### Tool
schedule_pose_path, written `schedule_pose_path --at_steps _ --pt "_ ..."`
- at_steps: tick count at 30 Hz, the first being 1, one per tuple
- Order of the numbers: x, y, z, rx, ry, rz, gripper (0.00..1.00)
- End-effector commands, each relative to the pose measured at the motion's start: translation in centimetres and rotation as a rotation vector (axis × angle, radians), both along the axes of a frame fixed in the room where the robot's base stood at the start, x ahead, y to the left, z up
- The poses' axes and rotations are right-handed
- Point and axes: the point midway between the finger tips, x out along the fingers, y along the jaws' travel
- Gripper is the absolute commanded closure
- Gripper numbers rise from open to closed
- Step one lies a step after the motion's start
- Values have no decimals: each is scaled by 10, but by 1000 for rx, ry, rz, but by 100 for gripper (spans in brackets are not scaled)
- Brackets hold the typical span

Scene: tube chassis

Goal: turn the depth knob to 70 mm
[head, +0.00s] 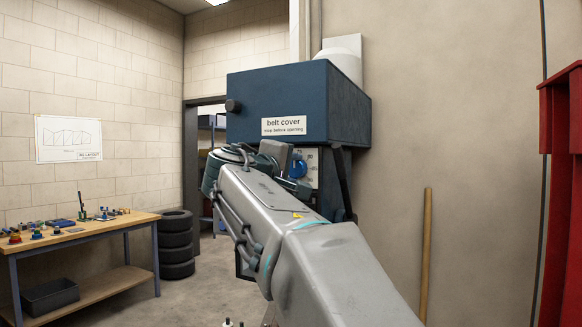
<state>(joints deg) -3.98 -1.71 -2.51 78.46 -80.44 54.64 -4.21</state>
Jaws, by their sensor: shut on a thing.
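The blue depth knob (298,169) shows in the head view at the front of the blue machine, just under its belt cover. A pale scale plate (312,163) with dark marks lies beside the knob, partly covered; its numbers are too small to read. My gripper (290,164) is at the knob and shut on it. My own wrist and arm hide most of the gripper and part of the knob, so the exact grip and the setting cannot be made out.
The belt cover (305,105) juts out above my gripper. A workbench (90,235) with small tools stands at left, a stack of tyres (176,245) beside it. A wooden pole (427,255) leans on the right wall near a red cabinet (563,150).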

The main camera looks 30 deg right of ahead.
Motion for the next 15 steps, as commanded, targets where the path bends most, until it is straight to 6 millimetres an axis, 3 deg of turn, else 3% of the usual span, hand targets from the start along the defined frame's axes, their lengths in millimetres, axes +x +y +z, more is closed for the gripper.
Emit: schedule_pose_path --at_steps 15 --pt "0 0 2 -296 379 1 85"
